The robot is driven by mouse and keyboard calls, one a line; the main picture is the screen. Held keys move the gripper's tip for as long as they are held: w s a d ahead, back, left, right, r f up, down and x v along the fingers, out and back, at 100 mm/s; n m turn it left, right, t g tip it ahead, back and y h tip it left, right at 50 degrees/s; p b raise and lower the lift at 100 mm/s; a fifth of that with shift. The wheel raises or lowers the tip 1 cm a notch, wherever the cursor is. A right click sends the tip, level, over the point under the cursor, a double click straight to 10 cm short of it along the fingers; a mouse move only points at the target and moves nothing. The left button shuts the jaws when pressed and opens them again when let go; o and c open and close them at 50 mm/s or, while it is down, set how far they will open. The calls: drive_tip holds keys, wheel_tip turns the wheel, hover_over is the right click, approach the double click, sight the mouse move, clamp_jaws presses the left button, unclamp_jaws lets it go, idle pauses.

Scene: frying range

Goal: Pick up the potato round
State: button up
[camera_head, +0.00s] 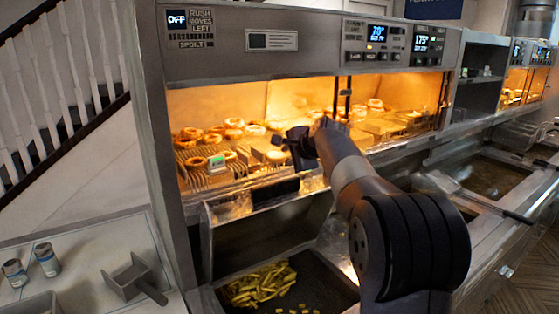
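My arm reaches into the lit warming bay from the lower right, with my gripper (292,142) over the ribbed rack (245,166). The gripper is dark and small here, and its fingertips do not show clearly. I cannot tell whether it is open or shut, or whether it holds anything. A pale golden round piece (276,156), which may be the potato round, lies just left of and below the gripper. Whether they touch is unclear. Several similar rounds and rings (215,138) lie on the rack to the left and behind. My arm hides part of the rack at right.
A low front edge and a dark vertical post (348,97) bound the bay. Below is a dark bin with cut fries (260,285). Two cans (46,259) and a metal scoop (134,278) stand on the left counter. Fryer wells (488,176) lie to the right.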

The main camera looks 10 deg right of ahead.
sight(280, 160)
drive_tip(key=p+x, duration=0.1)
drive_tip(key=x, duration=0.2)
drive_tip(key=shift+w+a, duration=0.1)
drive_tip(key=shift+w, duration=0.15)
drive_tip(key=shift+p+x, duration=0.4)
drive_tip(key=shift+x, duration=0.6)
drive_tip(key=shift+s+f, duration=0.1)
drive_tip(key=shift+f, duration=0.05)
drive_tip(key=c, duration=0.4)
drive_tip(key=shift+c, duration=0.3)
wheel_tip(280, 160, up, 3)
drive_tip(key=p, duration=0.2)
drive_tip(key=shift+f+p, duration=0.15)
drive_tip(key=shift+p, duration=0.2)
drive_tip(key=shift+c, duration=0.7)
drive_tip(key=shift+s+b, duration=0.45)
drive_tip(key=shift+b, duration=0.05)
drive_tip(key=b+v, duration=0.1)
drive_tip(key=v, duration=0.3)
drive_tip(key=f+b+v, duration=0.1)
drive_tip(key=v, duration=0.4)
drive_tip(key=s+f+b+v, duration=0.1)
drive_tip(key=v, duration=0.3)
drive_tip(key=shift+s+d, duration=0.45)
clamp_jaws()
